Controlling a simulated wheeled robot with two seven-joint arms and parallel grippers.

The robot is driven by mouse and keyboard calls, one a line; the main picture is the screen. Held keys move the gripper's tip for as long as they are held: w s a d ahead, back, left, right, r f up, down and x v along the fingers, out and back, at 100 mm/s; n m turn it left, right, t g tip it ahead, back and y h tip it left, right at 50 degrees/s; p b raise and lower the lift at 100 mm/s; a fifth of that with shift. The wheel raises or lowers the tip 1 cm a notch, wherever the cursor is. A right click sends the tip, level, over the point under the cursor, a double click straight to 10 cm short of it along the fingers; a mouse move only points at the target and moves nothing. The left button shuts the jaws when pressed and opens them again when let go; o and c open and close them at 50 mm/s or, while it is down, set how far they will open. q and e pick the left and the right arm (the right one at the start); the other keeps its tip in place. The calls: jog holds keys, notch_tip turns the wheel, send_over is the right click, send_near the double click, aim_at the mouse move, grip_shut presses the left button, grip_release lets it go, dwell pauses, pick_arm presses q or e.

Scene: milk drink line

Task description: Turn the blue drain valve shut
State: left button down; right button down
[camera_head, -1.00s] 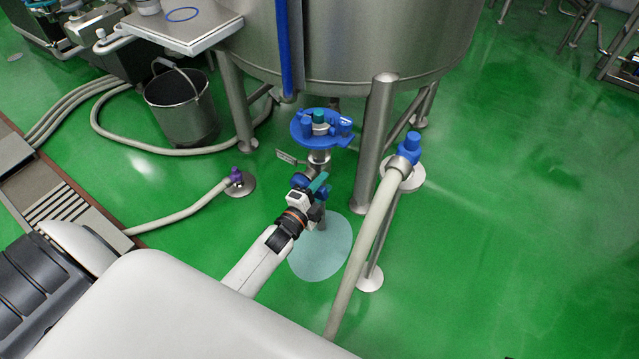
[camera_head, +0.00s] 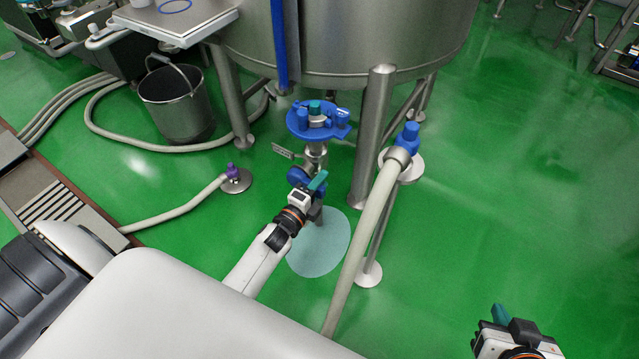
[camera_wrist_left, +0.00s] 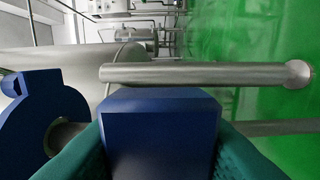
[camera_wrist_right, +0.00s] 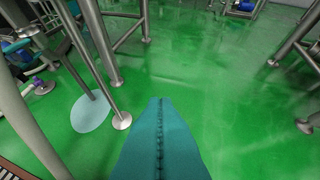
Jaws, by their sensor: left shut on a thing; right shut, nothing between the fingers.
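The blue drain valve (camera_head: 300,177) is on the pipe below the steel tank, under a blue round fitting. My left gripper (camera_head: 315,188) is at the valve. In the left wrist view, its teal fingers (camera_wrist_left: 160,155) are shut on the blue valve handle (camera_wrist_left: 160,135), one on each side. A blue ring-shaped part (camera_wrist_left: 40,115) shows to the left of the handle there. The valve's exact angle is hard to tell in the head view. My right gripper (camera_head: 500,318) is at the bottom right, away from the valve. Its teal fingers (camera_wrist_right: 157,140) are shut and empty.
The tank (camera_head: 345,40) stands on steel legs (camera_head: 374,140). A beige hose (camera_head: 365,230) with a blue-capped end (camera_head: 407,135) runs right of my left gripper. A pale puddle (camera_head: 318,255) lies below the valve. A bucket (camera_head: 178,105) stands at left. The right floor is open.

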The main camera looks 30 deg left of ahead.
pick_arm(q)
jog(key=c, duration=1)
grip_release()
jog(key=shift+o, duration=0.2)
jog(key=s+p, duration=0.2)
jog(key=s, duration=1)
jog(key=shift+a, duration=0.45)
pick_arm(e)
jog(key=s+d+f+g+h, duration=0.1)
jog(key=s+d+f+g, duration=0.2)
jog(key=s+g, duration=0.3)
jog(key=s+f, duration=0.1)
jog(key=s, duration=0.2)
jog(key=shift+w, duration=0.1)
